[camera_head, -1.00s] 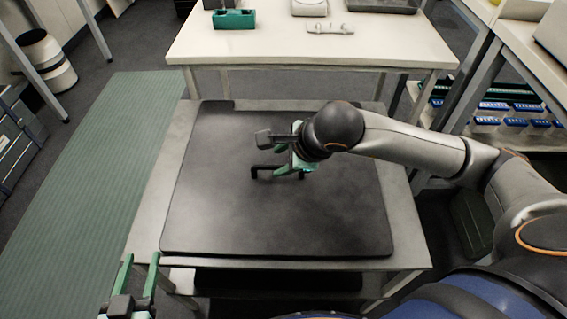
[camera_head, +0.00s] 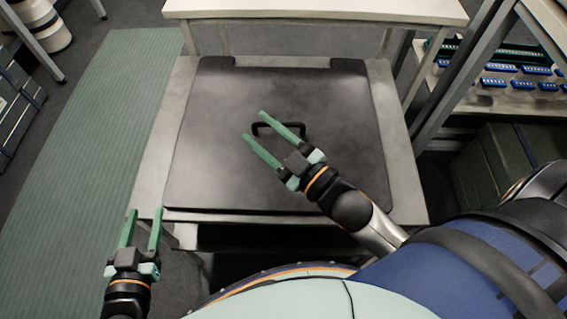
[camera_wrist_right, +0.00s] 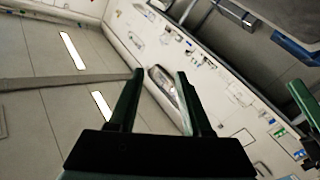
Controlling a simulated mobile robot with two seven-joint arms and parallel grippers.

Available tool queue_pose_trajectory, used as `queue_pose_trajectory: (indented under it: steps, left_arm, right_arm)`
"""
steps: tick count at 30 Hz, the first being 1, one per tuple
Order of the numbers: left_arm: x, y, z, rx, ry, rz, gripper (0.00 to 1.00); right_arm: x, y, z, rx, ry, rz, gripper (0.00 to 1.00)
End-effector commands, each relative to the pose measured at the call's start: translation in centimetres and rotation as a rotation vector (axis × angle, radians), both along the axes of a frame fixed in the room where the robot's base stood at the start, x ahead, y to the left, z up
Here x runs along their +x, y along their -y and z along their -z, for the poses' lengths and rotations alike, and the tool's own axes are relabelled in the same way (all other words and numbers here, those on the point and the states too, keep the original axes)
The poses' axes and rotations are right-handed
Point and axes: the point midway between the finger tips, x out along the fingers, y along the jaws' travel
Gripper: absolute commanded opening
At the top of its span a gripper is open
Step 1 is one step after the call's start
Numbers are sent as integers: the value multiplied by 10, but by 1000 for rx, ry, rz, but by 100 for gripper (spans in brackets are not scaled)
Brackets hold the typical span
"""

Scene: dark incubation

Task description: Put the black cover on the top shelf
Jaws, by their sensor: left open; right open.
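The black cover (camera_head: 235,180) is a large flat dark panel with a small black handle (camera_head: 262,127). It lies flat on the top of a grey stand (camera_head: 155,170) in the head view. My right gripper (camera_head: 254,125) is open and empty. It shows over the cover, and its green fingers overlap part of the handle in the picture; I see no grip on it. My left gripper (camera_head: 145,212) is open and empty at the stand's front left corner.
A white table (camera_head: 320,10) stands behind the stand. A shelf rack (camera_head: 475,60) with blue-topped boxes (camera_head: 500,68) is at the right, with dark green crates (camera_head: 500,150) below. A green striped mat (camera_head: 90,150) covers clear floor on the left.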

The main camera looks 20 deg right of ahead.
Motion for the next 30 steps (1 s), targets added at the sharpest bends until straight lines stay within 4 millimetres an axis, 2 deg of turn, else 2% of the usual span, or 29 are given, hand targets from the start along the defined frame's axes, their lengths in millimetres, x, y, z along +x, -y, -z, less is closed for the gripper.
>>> queue_pose_trajectory:
  steps: [1, 3, 6, 9, 20, 26, 30]
  left_arm:
    - [0, 0, 0, 0, 1, 0, 50]
    - [0, 0, 0, 0, 1, 0, 50]
    - [0, 0, 0, 0, 1, 0, 50]
    - [0, 0, 0, 0, 1, 0, 50]
    - [-2, 1, -5, -2, -9, 0, 50]
    - [-11, -4, -23, 1, -94, -16, 50]
    - [-24, -8, -35, 2, -196, -34, 50]
  right_arm:
    - [-7, 10, 26, 72, -125, 44, 49]
    - [-16, 19, 54, 155, -263, 90, 49]
    - [-28, 25, 79, 232, -389, 128, 49]
    - [-34, 27, 90, 265, -443, 143, 49]
    - [-35, 28, 86, 267, -455, 145, 49]
    - [-44, 31, 68, 263, -537, 172, 49]
    - [-58, 36, 56, 258, -636, 204, 49]
